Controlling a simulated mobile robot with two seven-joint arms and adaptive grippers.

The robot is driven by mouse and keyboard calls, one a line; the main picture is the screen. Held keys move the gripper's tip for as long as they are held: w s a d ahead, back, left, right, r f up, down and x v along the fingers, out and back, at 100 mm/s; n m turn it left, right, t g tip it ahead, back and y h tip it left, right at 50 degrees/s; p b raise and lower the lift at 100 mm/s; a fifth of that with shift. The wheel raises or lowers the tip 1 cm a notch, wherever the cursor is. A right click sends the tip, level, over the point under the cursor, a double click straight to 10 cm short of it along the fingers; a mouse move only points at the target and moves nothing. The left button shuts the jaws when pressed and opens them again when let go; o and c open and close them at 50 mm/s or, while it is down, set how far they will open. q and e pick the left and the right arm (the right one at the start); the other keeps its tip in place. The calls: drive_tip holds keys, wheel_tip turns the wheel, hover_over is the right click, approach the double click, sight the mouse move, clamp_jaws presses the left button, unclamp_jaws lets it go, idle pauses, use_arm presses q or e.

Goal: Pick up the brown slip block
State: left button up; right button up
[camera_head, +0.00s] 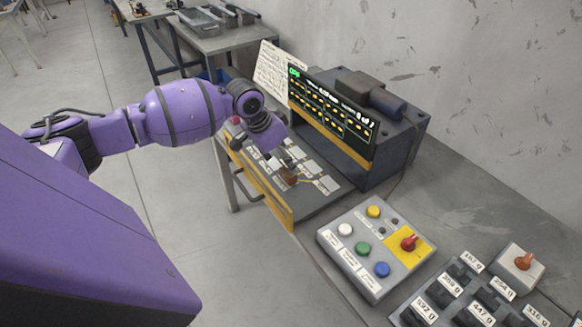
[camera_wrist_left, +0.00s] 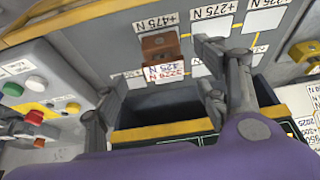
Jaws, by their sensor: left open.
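The brown slip block (camera_head: 289,176) sits on the panel of labelled white pads in front of the dark display machine. In the left wrist view the block (camera_wrist_left: 160,46) is near the upper middle, with a small hole in its face, beside a label with red writing. My left gripper (camera_head: 270,150) is just above and to the left of the block in the head view. In the left wrist view its open fingers (camera_wrist_left: 161,67) are spread to either side of the block's position, with nothing between them. My right gripper is not in view.
The display machine (camera_head: 335,118) stands behind the panel. A button box (camera_head: 375,246) and a rack of labelled weights (camera_head: 455,297) lie to the right. Open floor lies left.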

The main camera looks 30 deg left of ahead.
sight(290, 179)
use_arm(q)
drive_tip(key=shift+s+x, duration=0.25)
drive_tip(key=shift+x, duration=0.9)
drive_tip(key=x, duration=0.4)
drive_tip(key=shift+w+a+f, duration=0.3)
drive_tip(key=shift+w+f, duration=0.05)
drive_tip(key=shift+f, duration=0.05)
drive_tip(key=c, duration=1.6)
clamp_jaws()
drive_tip(key=shift+r, duration=0.15)
